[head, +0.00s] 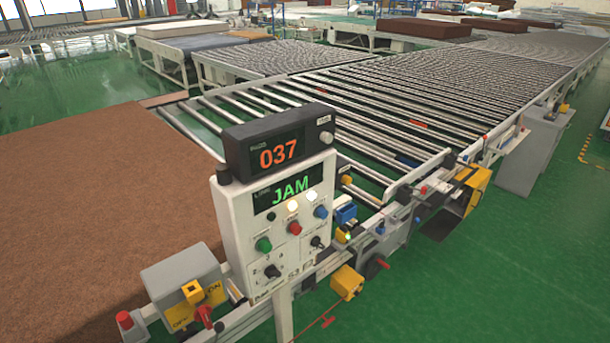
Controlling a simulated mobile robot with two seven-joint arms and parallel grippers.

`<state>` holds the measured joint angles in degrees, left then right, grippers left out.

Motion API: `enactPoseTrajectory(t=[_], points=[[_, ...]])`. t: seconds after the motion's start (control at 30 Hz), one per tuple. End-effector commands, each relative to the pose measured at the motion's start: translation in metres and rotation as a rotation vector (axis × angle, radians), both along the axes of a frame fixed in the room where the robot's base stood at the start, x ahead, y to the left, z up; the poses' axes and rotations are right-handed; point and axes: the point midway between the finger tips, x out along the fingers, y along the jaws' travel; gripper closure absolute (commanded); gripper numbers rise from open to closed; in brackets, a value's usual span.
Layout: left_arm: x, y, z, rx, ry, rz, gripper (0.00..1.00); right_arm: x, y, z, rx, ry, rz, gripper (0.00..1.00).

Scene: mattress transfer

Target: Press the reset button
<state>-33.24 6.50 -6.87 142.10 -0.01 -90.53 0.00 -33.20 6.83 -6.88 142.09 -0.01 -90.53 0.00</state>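A white control panel (247,255) stands upright at the conveyor's near edge. Its face carries a green button (263,244), a red button (294,227) and a blue button (321,212), with small lit white lamps above. The labels are too small to read, so I cannot tell which is the reset button. A green display (290,188) reads "JAM". A dark box on top has an orange display (278,152) reading "037". Neither of my grippers is in view.
A large brown mattress sheet (90,220) lies left of and behind the panel. A roller conveyor (400,100) runs back to the right. A grey box with a yellow switch (205,290) and a red knob sits at lower left. Green floor (510,260) is clear at right.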

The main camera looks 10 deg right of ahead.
Motion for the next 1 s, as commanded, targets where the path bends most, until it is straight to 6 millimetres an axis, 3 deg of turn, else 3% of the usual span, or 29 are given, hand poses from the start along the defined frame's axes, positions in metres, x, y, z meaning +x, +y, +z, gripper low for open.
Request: enactPoseTrajectory(t=[0.07,0.4,1.0], points=[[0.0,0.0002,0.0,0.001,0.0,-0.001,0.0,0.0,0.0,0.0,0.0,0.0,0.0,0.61],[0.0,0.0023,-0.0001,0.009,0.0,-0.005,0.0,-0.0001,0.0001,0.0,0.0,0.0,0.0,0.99],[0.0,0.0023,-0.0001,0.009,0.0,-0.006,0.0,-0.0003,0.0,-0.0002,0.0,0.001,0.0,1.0]])
